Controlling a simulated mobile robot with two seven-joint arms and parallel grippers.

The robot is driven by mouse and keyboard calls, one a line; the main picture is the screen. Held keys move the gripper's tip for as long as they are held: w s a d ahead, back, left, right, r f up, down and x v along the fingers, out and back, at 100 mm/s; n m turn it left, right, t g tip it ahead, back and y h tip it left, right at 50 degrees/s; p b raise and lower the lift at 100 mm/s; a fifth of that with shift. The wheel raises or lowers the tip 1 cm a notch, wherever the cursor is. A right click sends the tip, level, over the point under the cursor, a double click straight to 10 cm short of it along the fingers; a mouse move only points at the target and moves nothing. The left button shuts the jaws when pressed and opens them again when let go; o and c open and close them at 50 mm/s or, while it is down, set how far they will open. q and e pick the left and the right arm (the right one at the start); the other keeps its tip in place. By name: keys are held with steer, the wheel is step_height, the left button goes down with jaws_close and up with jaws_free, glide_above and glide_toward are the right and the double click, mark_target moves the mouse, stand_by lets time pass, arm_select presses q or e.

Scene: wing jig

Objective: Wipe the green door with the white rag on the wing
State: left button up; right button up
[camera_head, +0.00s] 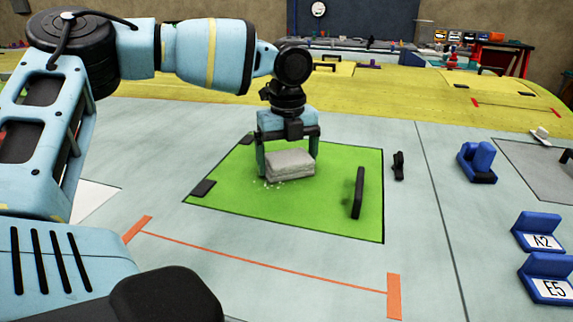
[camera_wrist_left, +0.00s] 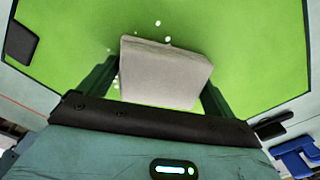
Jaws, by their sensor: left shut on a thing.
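The green door (camera_head: 330,213) is a bright green panel set in the pale wing surface, with a black handle (camera_head: 357,193) near its right side and dark hinges at its left edge. The folded whitish-grey rag (camera_head: 290,165) is at the door's upper middle, and it also shows in the left wrist view (camera_wrist_left: 165,72). My left gripper (camera_head: 288,160) points down and is shut on the rag, a finger at each side. I cannot tell whether the rag touches the door. Small white specks (camera_head: 268,183) lie on the door beside the rag. My right gripper is not in view.
A black latch (camera_head: 398,166) sits just right of the door. Orange marks line the wing in front. A yellow surface lies behind.

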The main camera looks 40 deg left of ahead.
mark_target(283, 166)
arm_select(q)
steer(key=shift+w+a+f, duration=0.1)
steer(key=shift+w+a, duration=0.1)
steer(key=shift+w, duration=0.05)
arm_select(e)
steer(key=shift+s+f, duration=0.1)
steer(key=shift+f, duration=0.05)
arm_select(q)
steer(key=shift+w+a+b, duration=0.3)
steer(key=shift+w, duration=0.25)
steer(key=shift+w+a+b, duration=0.2)
steer(key=shift+w+a, duration=0.1)
steer(key=shift+w, duration=0.25)
steer(key=shift+w+a+b, duration=0.15)
steer(key=shift+w+a, duration=0.1)
steer(key=shift+w, duration=0.25)
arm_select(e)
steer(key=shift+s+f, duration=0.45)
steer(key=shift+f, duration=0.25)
arm_select(q)
steer(key=shift+s, duration=0.1)
steer(key=shift+s+d+p, duration=0.4)
steer(key=shift+s+d, duration=0.05)
steer(key=shift+s, duration=0.4)
steer(key=shift+s+d+p, duration=0.35)
steer(key=shift+s+d, duration=0.1)
steer(key=shift+s, duration=0.35)
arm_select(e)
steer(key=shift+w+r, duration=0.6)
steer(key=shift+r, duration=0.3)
